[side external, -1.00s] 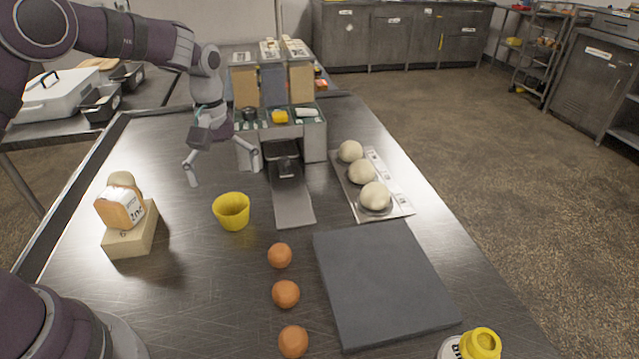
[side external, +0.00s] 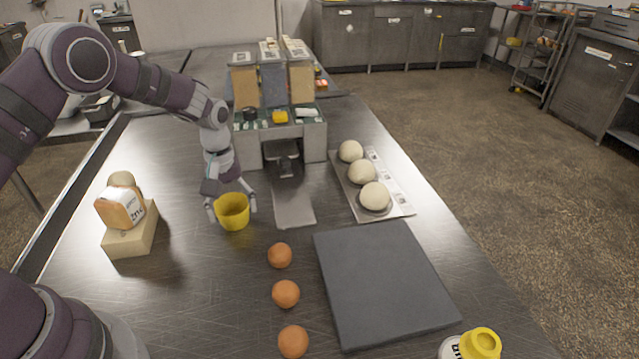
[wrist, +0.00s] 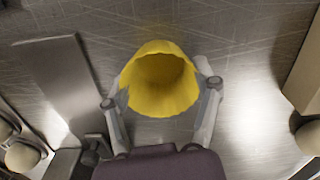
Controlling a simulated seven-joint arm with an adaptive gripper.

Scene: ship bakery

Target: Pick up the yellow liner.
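The yellow liner (side external: 233,212), a cup with a wavy rim, stands upright on the steel table, left of the metal ramp. In the wrist view I look down into the empty yellow liner (wrist: 160,85). My gripper (side external: 232,216) is low over it and open, with one finger on each side of the liner. Whether the right finger touches the liner, I cannot tell.
The ramp (side external: 293,207) lies close on the right. Several round brown eggs stand in a row, the nearest egg (side external: 280,255) in front of the liner. A bread loaf (side external: 120,207) on a block (side external: 130,240) is to the left. A dark slab (side external: 385,285) lies front right.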

